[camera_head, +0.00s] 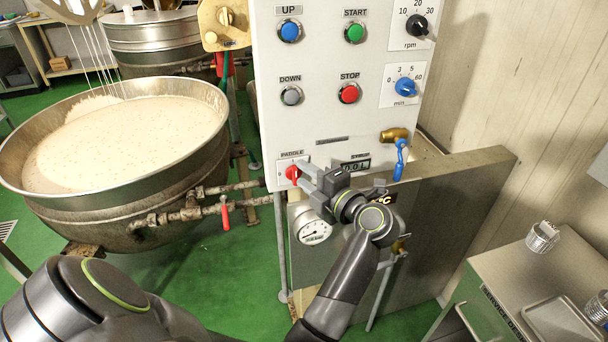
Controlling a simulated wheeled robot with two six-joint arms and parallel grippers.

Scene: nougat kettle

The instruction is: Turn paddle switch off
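The red paddle switch (292,173) sits on a small plate labelled PADDLE, low on the left of the white control panel (322,110). My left gripper (302,177) is at the switch, with its two fingers pointing left and their tips at the red knob. The fingers look a little apart. The tips partly cover the knob, so I cannot tell whether they grip it or only stand around it. The knob's exact angle is hard to read. My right gripper is not in view.
Above are the UP (290,31), DOWN (292,95), START (355,32) and STOP (348,93) buttons. A blue-handled valve (399,155) is right of the gripper, and a gauge (312,227) hangs below. A large kettle (60,205) of pale mix stands left.

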